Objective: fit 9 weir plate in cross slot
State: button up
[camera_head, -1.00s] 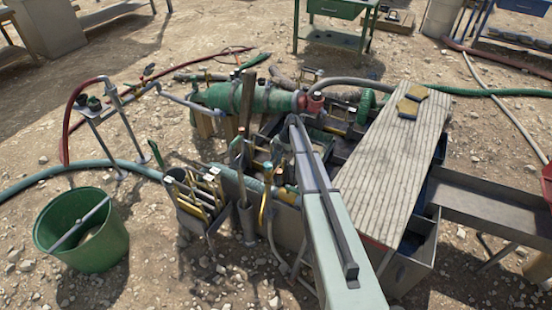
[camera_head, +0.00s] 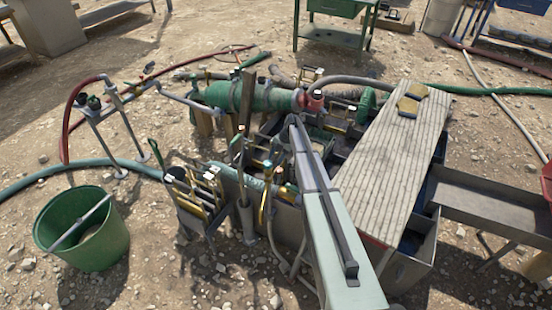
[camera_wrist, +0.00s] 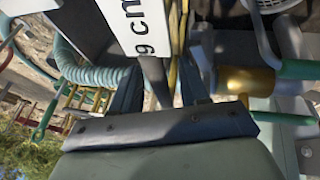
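I cannot tell whether the fingers grip the labelled piece. In the head view my arm covers the gripper. Several weir plates with yellow edges stand in a grey rack (camera_head: 192,222) left of the tank. The cross slot cannot be made out; the tank is partly hidden by my arm and a ribbed board (camera_head: 390,165).
A green bucket (camera_head: 92,250) stands at the front left. A green cylinder (camera_head: 232,97) lies behind the rack. A teal hose (camera_head: 85,168) crosses the left ground. A grey trough (camera_head: 485,205) extends right.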

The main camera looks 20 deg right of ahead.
jog(key=shift+o, duration=0.4)
jog(key=v, duration=1.3)
jog(key=shift+d+r, duration=0.15)
jog(key=shift+r, duration=0.2)
